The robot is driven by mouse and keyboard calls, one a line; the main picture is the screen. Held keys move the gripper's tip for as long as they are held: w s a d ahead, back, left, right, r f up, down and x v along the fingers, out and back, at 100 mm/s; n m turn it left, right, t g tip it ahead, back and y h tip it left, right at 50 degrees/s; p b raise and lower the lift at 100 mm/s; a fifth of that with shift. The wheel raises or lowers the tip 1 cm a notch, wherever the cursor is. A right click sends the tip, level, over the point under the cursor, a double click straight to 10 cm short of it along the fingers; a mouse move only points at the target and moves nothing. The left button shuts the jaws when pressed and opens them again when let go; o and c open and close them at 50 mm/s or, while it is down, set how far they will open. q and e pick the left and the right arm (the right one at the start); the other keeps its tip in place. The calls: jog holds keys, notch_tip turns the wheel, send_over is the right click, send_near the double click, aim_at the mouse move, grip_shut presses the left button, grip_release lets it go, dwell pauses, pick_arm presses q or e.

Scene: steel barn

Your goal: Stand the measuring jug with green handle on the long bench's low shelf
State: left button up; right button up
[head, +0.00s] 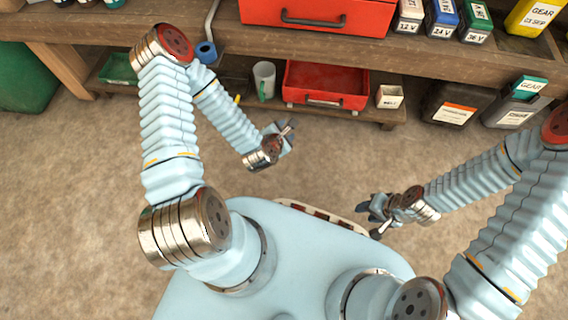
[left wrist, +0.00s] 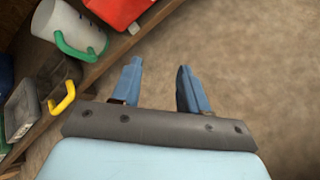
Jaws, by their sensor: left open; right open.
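The measuring jug (head: 264,80) is a white-grey cylinder with a green handle. It stands on the long bench's low shelf (head: 240,101), just left of a red tray. It also shows in the left wrist view (left wrist: 70,27), with its green handle (left wrist: 72,48) toward the camera. My left gripper (head: 284,133) is below and in front of the shelf, apart from the jug. In the left wrist view its two blue fingers (left wrist: 158,85) are spread with nothing between them. My right gripper (head: 372,218) is open and empty over the floor, close to my base.
A red tray (head: 325,104) and a small white box (head: 390,96) sit right of the jug. A yellow handle (left wrist: 63,99) shows near the jug. A red toolbox (head: 318,15) and battery-like boxes (head: 442,18) stand on the bench top. The floor (head: 330,165) is clear.

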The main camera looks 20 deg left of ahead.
pick_arm(q)
jog(key=s+d+f+m+g+h, duration=0.1)
jog(key=s+m+g, duration=0.4)
jog(key=m, duration=0.8)
jog(key=s+d+f+m+g+h, duration=0.1)
jog(key=s+d+m+g+h, duration=0.2)
jog(key=s+d+m, duration=0.3)
jog(key=s+m+g, duration=0.1)
jog(key=s+m, duration=0.3)
jog(key=m, duration=0.3)
jog(key=shift+d+g, duration=0.2)
jog(key=shift+g, duration=0.2)
jog(key=shift+w, duration=0.1)
notch_tip(320, 180, up, 11)
jog(key=p, duration=1.1)
jog(key=shift+d+r+p, duration=0.15)
jog(key=shift+d+p, duration=0.1)
jog(key=shift+p, duration=0.1)
